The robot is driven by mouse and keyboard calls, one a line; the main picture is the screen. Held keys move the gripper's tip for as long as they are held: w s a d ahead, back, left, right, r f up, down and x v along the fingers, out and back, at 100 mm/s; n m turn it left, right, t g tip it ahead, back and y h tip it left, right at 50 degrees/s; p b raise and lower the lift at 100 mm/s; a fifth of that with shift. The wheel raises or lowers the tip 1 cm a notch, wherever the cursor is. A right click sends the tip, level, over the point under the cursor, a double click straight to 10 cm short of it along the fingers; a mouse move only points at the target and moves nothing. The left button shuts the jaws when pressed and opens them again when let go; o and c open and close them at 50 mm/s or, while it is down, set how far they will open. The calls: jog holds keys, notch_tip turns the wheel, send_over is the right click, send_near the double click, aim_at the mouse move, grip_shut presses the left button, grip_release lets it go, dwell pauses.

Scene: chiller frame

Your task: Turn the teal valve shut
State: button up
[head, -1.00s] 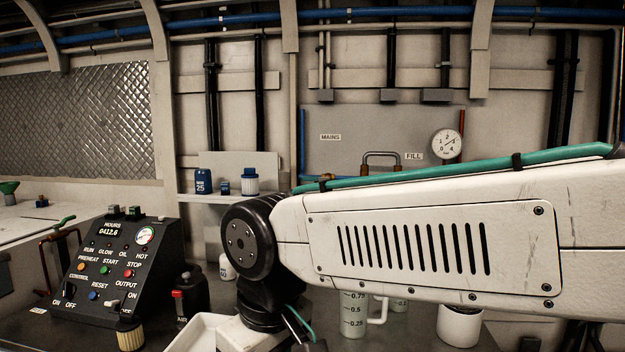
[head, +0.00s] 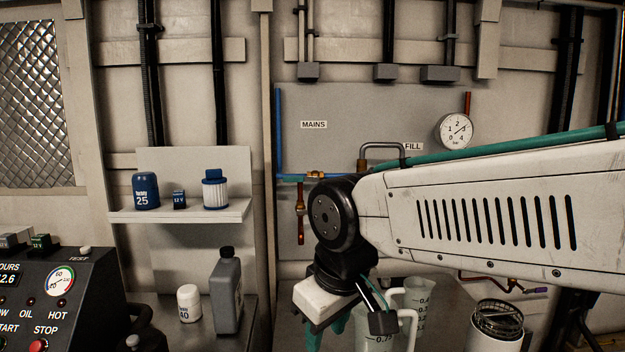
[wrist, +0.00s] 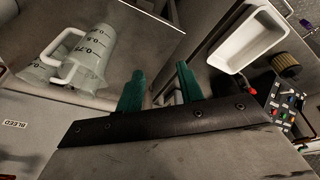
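In the head view, brass fittings (head: 300,196) on the blue and red pipes sit under the MAINS label (head: 314,125). In the head view the gripper (head: 338,330) hangs below my wrist, left of the measuring jugs, partly hidden. A BLEED label (wrist: 15,124) shows in the wrist view.
Measuring jugs (head: 416,300) and a white cylinder (head: 494,325) stand on the bench at the right. A grey bottle (head: 227,292) and white tub (head: 189,303) stand left of my gripper. A control box (head: 70,300) is at the lower left. A white tray (wrist: 245,38) shows in the wrist view.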

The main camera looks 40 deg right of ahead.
jog(key=w+d+r+n+t+h, duration=0.1)
jog(key=w+d+t, duration=0.15)
jog(key=w, duration=0.25)
jog(key=w+d+r+n+t, duration=0.1)
jog(key=w+d+n, duration=0.15)
jog(key=w, duration=0.35)
jog(key=n+t+h, duration=0.2)
jog(key=n+t, duration=0.9)
send_near(293, 179)
jog(key=x, duration=0.8)
jog(key=shift+w, duration=0.1)
jog(key=shift+c, duration=0.4)
grip_shut()
